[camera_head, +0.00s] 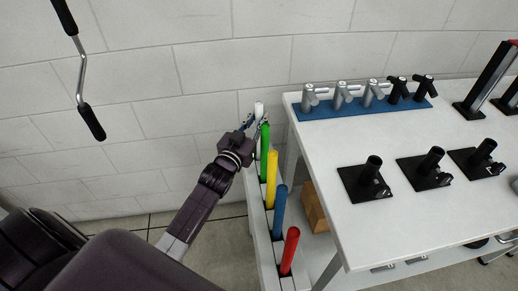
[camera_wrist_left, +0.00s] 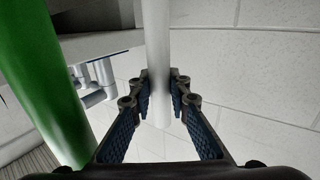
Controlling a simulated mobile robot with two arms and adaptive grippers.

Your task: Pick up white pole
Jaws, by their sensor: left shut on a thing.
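The white pole (camera_head: 259,108) stands upright at the far end of the pole rack, beside the wall. In the left wrist view the white pole (camera_wrist_left: 156,35) runs up between the fingers of my left gripper. My left gripper (camera_head: 254,122) reaches it from the left in the head view. The gripper (camera_wrist_left: 156,95) is shut on the pole, with a blue-padded finger on each side. The pole's lower part is hidden behind the green pole and the gripper in the head view. My right gripper is not in view.
Green (camera_head: 264,150), yellow (camera_head: 271,178), blue (camera_head: 279,212) and red (camera_head: 289,251) poles stand in a row in the white rack (camera_head: 252,185). The green pole (camera_wrist_left: 40,80) is close beside my left gripper. A white table (camera_head: 320,140) with black holders (camera_head: 365,185) is to the right.

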